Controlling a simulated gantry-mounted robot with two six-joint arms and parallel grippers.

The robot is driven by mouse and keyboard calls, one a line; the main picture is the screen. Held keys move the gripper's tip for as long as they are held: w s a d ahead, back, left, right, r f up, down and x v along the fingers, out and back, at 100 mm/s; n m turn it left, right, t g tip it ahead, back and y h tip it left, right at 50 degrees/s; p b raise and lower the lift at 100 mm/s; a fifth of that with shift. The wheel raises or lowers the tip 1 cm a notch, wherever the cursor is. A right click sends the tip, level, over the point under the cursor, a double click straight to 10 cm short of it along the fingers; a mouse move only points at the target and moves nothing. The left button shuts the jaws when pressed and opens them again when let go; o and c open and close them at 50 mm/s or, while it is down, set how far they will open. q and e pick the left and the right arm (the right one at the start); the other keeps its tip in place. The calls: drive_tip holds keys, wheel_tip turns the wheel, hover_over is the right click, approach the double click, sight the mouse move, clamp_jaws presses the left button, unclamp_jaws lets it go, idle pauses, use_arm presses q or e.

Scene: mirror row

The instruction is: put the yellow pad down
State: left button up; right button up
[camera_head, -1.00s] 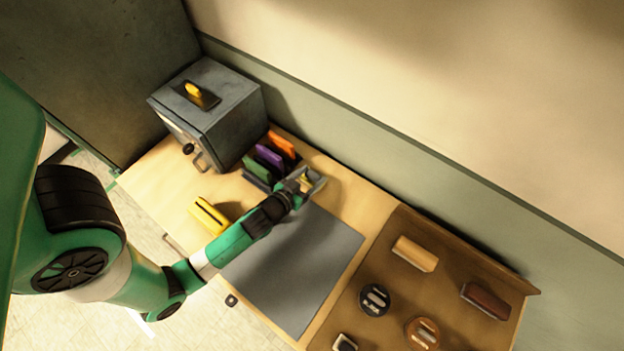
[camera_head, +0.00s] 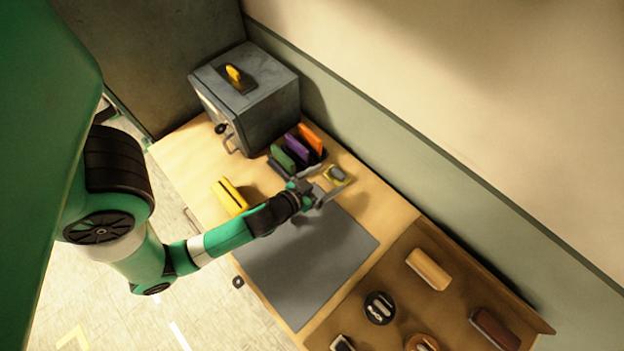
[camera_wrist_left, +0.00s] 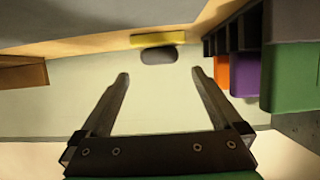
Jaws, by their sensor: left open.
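The yellow pad (camera_head: 346,181) with a grey grip lies on the table near the wall side, to the right of the slotted rack. It also shows in the left wrist view (camera_wrist_left: 172,39), grey grip towards me. My left gripper (camera_head: 326,186) is open and empty beside the pad. In the left wrist view its two fingertips (camera_wrist_left: 160,74) stop short of the grip, with a gap between.
A dark rack (camera_head: 283,166) with green, purple and orange pieces stands close by. A grey box (camera_head: 262,110) is behind it, and a yellow block (camera_head: 230,197) lies left. A grey mat (camera_head: 310,262) is bare. A brown tray (camera_head: 398,268) holds several objects at right.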

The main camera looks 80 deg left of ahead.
use_arm(q)
drive_tip(key=b+v, duration=0.2)
drive_tip(key=v, duration=0.5)
drive_tip(key=shift+d+f, duration=0.1)
drive_tip(key=shift+s+r, duration=0.25)
drive_tip(key=shift+r, duration=0.05)
